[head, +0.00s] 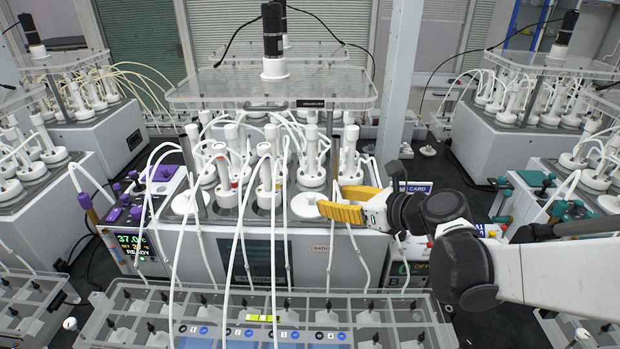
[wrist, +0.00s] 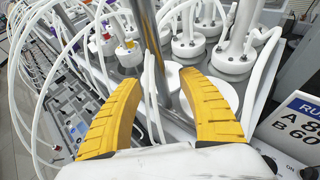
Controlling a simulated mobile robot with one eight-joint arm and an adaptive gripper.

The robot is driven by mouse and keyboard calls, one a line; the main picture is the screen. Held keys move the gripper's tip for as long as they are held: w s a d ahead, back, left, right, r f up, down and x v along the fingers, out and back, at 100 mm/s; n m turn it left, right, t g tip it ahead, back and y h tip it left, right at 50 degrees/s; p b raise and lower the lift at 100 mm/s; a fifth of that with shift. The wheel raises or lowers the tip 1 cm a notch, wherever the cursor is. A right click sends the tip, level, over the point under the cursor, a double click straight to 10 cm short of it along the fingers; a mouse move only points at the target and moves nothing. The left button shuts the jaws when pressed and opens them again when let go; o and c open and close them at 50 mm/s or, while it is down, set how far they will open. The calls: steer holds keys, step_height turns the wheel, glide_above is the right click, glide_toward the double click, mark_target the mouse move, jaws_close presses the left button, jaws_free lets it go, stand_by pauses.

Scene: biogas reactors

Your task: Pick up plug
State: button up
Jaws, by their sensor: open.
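My gripper (head: 335,203) is open and empty, its two yellow ridged fingers over the front right of the middle reactor bath (head: 345,258). In the wrist view my gripper (wrist: 160,80) has its fingertips well apart, with a metal post between and beyond them. A flat white round piece (head: 305,207) lies in the bath top just left of the fingertips; it may be the plug, but I cannot tell for sure. The wrist view shows white round pieces near the fingertips, one (wrist: 224,90) partly behind the right finger. Contact with the fingers is not visible.
White reactor bottles (head: 311,160) with looping tubes (head: 177,240) crowd the bath behind and left of the fingers. A clear shelf with a motor (head: 273,40) stands above. A clear divided tray (head: 265,320) lies in front. A sign (wrist: 302,122) stands right.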

mark_target(311, 194)
steer(key=b+x, duration=0.2)
steer(key=x, duration=0.7)
steer(key=shift+w+a, duration=0.1)
steer(key=shift+w, duration=0.1)
steer(key=shift+s, duration=0.1)
jaws_close()
